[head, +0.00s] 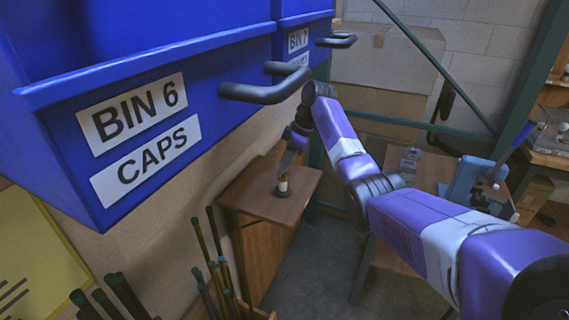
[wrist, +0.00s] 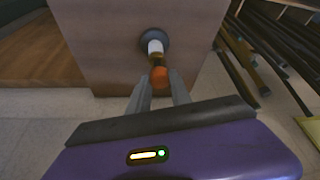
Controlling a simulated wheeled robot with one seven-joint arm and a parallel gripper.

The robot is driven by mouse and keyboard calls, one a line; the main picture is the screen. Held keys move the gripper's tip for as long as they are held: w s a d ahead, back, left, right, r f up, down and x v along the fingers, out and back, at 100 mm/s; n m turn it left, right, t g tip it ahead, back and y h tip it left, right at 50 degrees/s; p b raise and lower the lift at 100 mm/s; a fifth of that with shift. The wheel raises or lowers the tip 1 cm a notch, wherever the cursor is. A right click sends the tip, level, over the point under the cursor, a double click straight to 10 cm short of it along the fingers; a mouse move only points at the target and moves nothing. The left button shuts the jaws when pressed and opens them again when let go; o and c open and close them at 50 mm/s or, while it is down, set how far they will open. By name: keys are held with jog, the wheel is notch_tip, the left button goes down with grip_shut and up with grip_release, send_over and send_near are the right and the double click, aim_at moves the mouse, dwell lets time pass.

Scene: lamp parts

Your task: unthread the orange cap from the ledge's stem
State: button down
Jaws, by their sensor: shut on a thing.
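The orange cap (wrist: 159,75) sits at the end of the pale stem (wrist: 155,47) in the wrist view. The stem rises from a round dark base on the brown ledge (wrist: 110,45). My gripper (wrist: 158,84) has its two grey fingers on either side of the cap, shut on it. In the head view my gripper (head: 285,170) reaches down to the stem (head: 283,186), which stands upright on the small wooden ledge (head: 250,200). The cap is mostly hidden there by the fingers. Any gap between cap and stem is too small to tell.
Blue bins, one labelled BIN 6 CAPS (head: 140,130), overhang the ledge at the left. Several dark rods (head: 215,250) stand below them, close to the ledge. A green rack frame and cardboard boxes (head: 385,60) are behind. A table with a blue device (head: 475,180) stands right.

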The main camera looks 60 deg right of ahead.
jog(key=shift+r+p, duration=0.4)
jog(key=shift+r, duration=0.2)
dwell(0.3)
jog(key=shift+r+p, duration=0.7)
jog(key=shift+r, duration=0.2)
jog(key=shift+r, duration=1.95)
